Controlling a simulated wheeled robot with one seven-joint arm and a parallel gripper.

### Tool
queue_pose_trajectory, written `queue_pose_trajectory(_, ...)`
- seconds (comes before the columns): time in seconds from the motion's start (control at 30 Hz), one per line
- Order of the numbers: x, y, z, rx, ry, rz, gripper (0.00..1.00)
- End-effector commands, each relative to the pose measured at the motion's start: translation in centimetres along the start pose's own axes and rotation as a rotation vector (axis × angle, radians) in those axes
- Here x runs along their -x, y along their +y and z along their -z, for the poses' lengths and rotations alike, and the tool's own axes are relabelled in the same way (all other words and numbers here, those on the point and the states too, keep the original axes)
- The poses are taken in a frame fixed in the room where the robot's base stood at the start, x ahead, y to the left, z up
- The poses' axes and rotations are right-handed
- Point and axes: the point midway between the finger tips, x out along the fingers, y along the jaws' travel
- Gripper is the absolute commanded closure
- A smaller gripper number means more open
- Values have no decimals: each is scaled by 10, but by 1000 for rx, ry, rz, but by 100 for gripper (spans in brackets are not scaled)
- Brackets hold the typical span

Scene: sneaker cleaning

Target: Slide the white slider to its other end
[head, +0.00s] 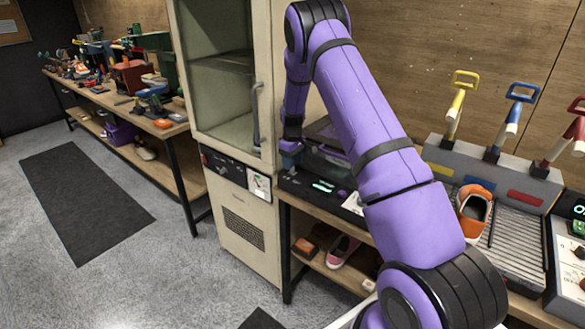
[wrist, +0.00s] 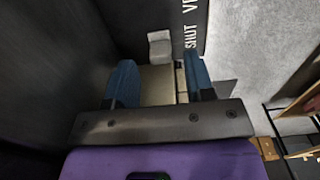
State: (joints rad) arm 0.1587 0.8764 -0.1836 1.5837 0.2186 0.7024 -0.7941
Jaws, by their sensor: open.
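A small white block, which looks like the white slider (wrist: 160,46), shows in the wrist view on a dark panel, just past my fingertips and beside white lettering that reads "SHUT". My gripper (wrist: 158,78) is open, with one blue finger on each side of a pale beige surface. I see nothing held between the fingers. The slider sits a little beyond the gap between the fingertips; I cannot tell whether either finger touches it. In the head view my gripper (head: 290,160) is small and partly hidden, low by the cabinet's right edge. I cannot make out the slider there.
A beige cabinet (head: 245,235) with a glass door stands left of my arm. A dark device (head: 325,188) with a lit display sits on the bench. An orange sneaker (head: 474,212) and colored levers (head: 521,100) are at right. Open floor (head: 175,260) lies at left.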

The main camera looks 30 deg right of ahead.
Motion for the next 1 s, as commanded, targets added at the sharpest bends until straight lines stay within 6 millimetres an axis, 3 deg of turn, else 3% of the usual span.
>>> queue_pose_trajectory(0.2,-24,0,0,-1,0,1,51)
queue_pose_trajectory(0.6,-30,0,0,-1,1,-1,51)
queue_pose_trajectory(0.8,-30,0,0,-1,1,0,97)
queue_pose_trajectory(1.0,-30,0,-4,-2,0,0,100)
